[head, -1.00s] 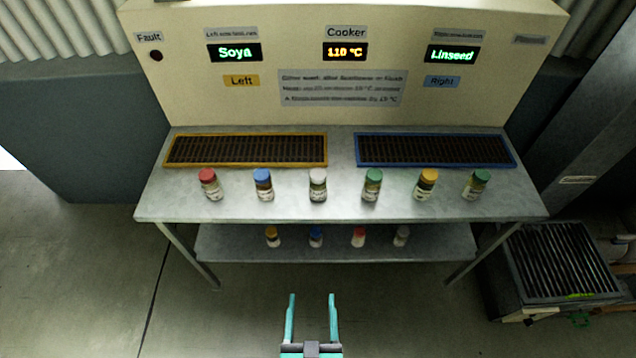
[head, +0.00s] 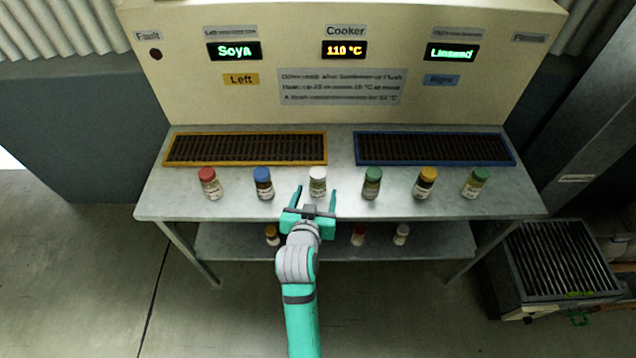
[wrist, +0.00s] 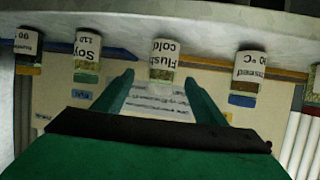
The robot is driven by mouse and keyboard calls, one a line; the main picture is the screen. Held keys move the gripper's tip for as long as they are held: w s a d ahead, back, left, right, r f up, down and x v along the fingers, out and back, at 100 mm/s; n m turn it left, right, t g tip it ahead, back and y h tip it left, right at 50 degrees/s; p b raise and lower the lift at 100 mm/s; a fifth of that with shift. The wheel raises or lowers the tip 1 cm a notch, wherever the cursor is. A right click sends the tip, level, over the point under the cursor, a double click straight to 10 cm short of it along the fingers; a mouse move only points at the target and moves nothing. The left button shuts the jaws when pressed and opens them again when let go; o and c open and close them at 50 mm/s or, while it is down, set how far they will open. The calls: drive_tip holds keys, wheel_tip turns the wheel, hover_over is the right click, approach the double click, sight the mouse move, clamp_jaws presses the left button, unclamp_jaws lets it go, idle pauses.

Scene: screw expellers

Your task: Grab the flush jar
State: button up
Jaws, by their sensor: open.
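The flush jar (head: 318,180) has a pale lid and stands upright in the middle of the front row on the metal bench. In the wrist view it appears upside down, its label (wrist: 163,54) reading "Flush cold". My gripper (head: 315,197) is open and empty at the bench's front edge. Its two teal fingers point toward the flush jar. In the wrist view the jar shows between the fingertips (wrist: 158,80), beyond them. I cannot tell the exact gap, and no contact is visible.
A blue-lidded jar (head: 263,183) stands left of the flush jar and a green-lidded jar (head: 372,183) right of it. Yellow-framed (head: 247,134) and blue-framed grates (head: 437,134) lie behind the row. More small jars stand on the lower shelf (head: 440,240), partly behind my arm.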

sight(318, 186)
drive_tip(key=x, duration=0.4)
drive_tip(key=shift+w, duration=0.25)
drive_tip(key=shift+x, duration=3.2)
drive_tip(key=shift+w+a+r, duration=0.1)
drive_tip(key=shift+a, duration=0.1)
drive_tip(key=shift+c, duration=0.2)
drive_tip(key=c, duration=1.3)
drive_tip(key=shift+r, duration=0.1)
